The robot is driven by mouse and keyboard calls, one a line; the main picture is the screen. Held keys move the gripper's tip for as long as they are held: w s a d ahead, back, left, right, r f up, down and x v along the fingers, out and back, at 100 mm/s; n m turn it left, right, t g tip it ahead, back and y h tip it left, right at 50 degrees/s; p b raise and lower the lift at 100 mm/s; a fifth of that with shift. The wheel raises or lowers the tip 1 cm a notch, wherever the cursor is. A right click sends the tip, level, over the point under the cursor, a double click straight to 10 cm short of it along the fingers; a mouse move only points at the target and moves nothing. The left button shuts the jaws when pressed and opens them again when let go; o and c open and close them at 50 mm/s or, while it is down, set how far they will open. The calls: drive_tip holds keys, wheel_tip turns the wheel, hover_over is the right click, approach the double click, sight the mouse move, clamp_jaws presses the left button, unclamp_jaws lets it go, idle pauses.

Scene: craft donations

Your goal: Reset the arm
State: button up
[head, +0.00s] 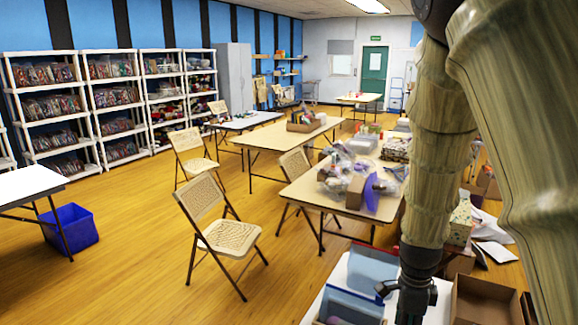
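My arm hangs down the right side of the head view, large and close, with pale wood-like links. Its dark end, my gripper (412,292), points down at the bottom edge, over a white table (338,272) with bins on it. The fingers are dark and partly cut off by the frame, so I cannot tell whether they are open or shut, or whether they hold anything.
Near the gripper are a blue-and-clear bin (370,268) and an open cardboard box (485,303). A cluttered tan table (330,205) stands behind. Folding chairs (228,236), a blue bin (71,228) and white shelves (50,110) are to the left. Wooden floor between them is clear.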

drive_tip(key=s+f+n+b, duration=0.1)
drive_tip(key=s+f+n, duration=0.55)
drive_tip(key=f, duration=0.65)
drive_tip(key=s+f+n+b, duration=0.1)
drive_tip(key=s+f+n, duration=0.6)
drive_tip(key=f, duration=0.5)
drive_tip(key=s+a+f+n, duration=0.2)
drive_tip(key=s+f+n, duration=0.2)
drive_tip(key=s, duration=0.4)
drive_tip(key=s+a+f+n, duration=0.2)
drive_tip(key=s+f+n, duration=0.1)
drive_tip(key=s+f, duration=0.3)
drive_tip(key=shift+s+a+f+n+y+b, duration=0.15)
drive_tip(key=shift+s+a+n+y+b, duration=0.2)
drive_tip(key=shift+s, duration=0.65)
